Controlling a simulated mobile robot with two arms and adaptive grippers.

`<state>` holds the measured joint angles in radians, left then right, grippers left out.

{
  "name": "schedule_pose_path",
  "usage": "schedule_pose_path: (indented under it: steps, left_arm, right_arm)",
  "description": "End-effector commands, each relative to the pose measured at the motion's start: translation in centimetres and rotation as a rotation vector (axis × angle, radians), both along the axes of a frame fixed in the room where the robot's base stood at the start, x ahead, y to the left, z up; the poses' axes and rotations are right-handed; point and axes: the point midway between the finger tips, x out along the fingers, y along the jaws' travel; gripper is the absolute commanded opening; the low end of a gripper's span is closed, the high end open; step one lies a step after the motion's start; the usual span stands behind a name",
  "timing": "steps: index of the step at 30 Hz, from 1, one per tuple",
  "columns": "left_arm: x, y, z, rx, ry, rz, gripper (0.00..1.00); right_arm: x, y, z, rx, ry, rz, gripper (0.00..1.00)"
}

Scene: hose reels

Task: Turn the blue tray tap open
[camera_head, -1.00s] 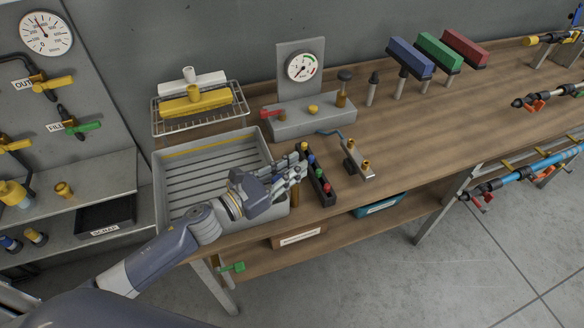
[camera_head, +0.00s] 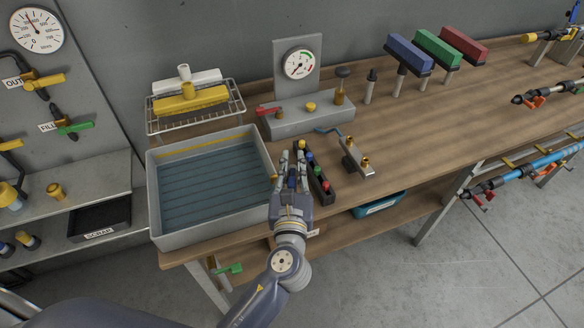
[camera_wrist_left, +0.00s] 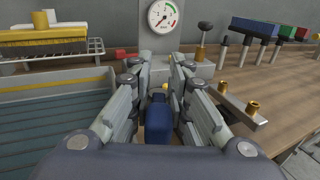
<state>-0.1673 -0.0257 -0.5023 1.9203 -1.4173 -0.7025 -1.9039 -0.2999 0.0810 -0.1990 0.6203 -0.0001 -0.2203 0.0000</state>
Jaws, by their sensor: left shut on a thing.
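The blue tap handle (camera_wrist_left: 158,125) stands between the fingers of my left gripper in the left wrist view. In the head view my left gripper (camera_head: 293,172) points away toward the back of the bench, beside the right wall of the grey tray. It is shut on the blue handle, which is mostly hidden by the fingers. The grey tray (camera_head: 212,233) holds a bluish layer that looks like water over its slatted bottom. My right gripper is not in view.
A black rack with coloured knobs (camera_head: 319,181) is close on the gripper's right. A metal bracket with brass fittings (camera_head: 357,160) stands beyond it. A gauge stand (camera_head: 297,104) is behind. A wire rack with brushes (camera_head: 196,118) sits behind the tray.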

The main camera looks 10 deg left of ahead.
Motion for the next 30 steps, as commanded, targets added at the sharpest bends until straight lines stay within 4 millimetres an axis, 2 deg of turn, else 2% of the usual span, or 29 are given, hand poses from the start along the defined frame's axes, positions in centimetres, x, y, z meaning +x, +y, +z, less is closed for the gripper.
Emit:
schedule_pose_path:
  steps: [9,24,25,26,30]
  left_arm:
    - [0.06,-0.09,-0.01,0.0,-0.001,0.101,0.0]
    - [0.07,-0.09,0.0,0.0,0.0,0.114,0.0]
    - [0.07,-0.09,-0.01,0.0,0.0,0.114,0.24]
    - [0.07,-0.09,-0.01,0.0,0.0,0.114,0.31]
    - [0.06,-0.1,-0.01,0.0,0.0,0.114,0.32]
  right_arm:
    - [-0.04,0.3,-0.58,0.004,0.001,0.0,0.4]
    - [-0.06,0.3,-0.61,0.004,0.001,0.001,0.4]
    - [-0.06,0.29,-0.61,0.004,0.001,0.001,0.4]
    - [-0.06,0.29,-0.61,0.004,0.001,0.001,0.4]
    - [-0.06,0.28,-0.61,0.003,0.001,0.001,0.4]
